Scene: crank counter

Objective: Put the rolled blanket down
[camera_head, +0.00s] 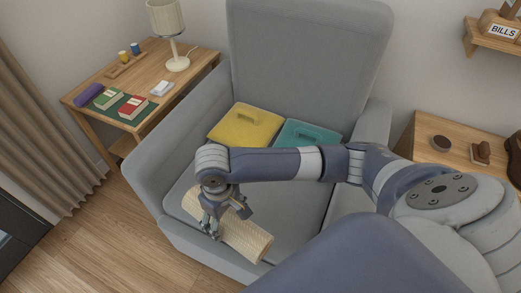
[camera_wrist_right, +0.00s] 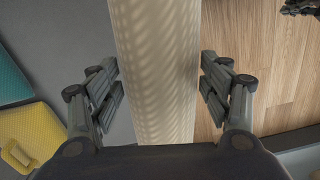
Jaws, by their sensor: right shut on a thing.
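The rolled blanket (camera_head: 245,236) is a long cream roll with a ribbed surface. In the head view it slants across the front edge of the grey armchair's seat (camera_head: 290,225). My right gripper (camera_head: 211,229) reaches down over it and is shut on it near its left part. In the right wrist view the blanket (camera_wrist_right: 155,80) runs upright through the picture between the two fingers (camera_wrist_right: 160,92), with grey seat to its left and wood floor to its right. I cannot tell whether it touches the seat.
A yellow folded piece (camera_head: 246,126) and a teal one (camera_head: 305,134) lie at the back of the seat. A side table (camera_head: 195,68) with a lamp (camera_head: 170,30) and books stands left. A wooden cabinet (camera_head: 440,125) stands right. The seat's middle looks clear.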

